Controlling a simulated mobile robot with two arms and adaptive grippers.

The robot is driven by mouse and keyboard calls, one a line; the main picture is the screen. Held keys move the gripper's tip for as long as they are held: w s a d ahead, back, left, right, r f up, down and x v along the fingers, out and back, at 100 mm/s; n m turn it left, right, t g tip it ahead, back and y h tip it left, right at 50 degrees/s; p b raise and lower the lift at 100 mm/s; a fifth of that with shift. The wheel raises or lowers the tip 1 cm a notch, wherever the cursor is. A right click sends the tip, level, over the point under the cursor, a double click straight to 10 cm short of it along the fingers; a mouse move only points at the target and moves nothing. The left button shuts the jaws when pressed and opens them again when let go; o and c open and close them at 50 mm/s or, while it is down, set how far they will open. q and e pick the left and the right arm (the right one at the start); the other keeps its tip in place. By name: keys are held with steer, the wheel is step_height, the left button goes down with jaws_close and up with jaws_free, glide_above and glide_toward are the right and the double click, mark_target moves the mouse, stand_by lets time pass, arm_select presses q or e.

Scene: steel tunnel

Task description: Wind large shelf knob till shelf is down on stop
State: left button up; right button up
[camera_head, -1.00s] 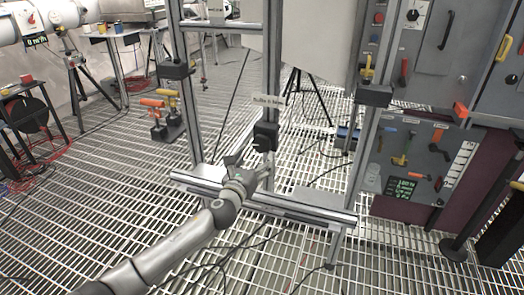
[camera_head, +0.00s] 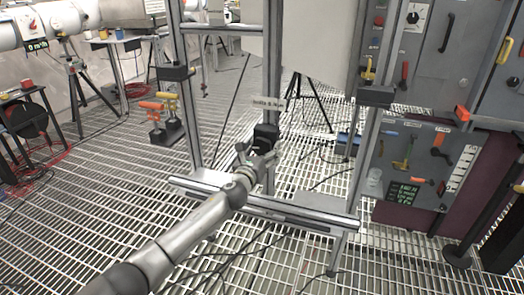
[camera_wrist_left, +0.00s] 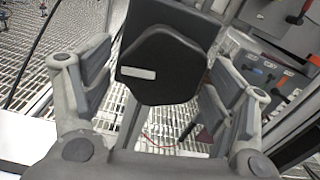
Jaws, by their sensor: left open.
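A large black knob (camera_head: 266,135) sits on the middle upright of a metal frame in the head view, below a small pale label (camera_head: 269,103) too small to read surely. In the left wrist view the black knob (camera_wrist_left: 160,62) fills the upper middle, with a short white mark on its face. My left gripper (camera_head: 256,157) is open just in front of and below the knob. In the left wrist view its fingers (camera_wrist_left: 163,84) stand on either side of the knob, with gaps showing. Which part of the frame is the shelf, and its stop, I cannot tell. My right gripper is not in view.
A low metal crossbar (camera_head: 290,212) runs below the knob. Black brackets (camera_head: 375,96) sit on the side posts. Orange and yellow handled items (camera_head: 160,108) are at left. A grey control panel (camera_head: 415,165) stands at right. Cables lie on the grating floor.

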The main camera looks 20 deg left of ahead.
arm_select(q)
steer(key=shift+c, duration=0.4)
steer(key=c, duration=0.9)
steer(key=shift+c, duration=0.2)
steer(key=shift+n, duration=0.3)
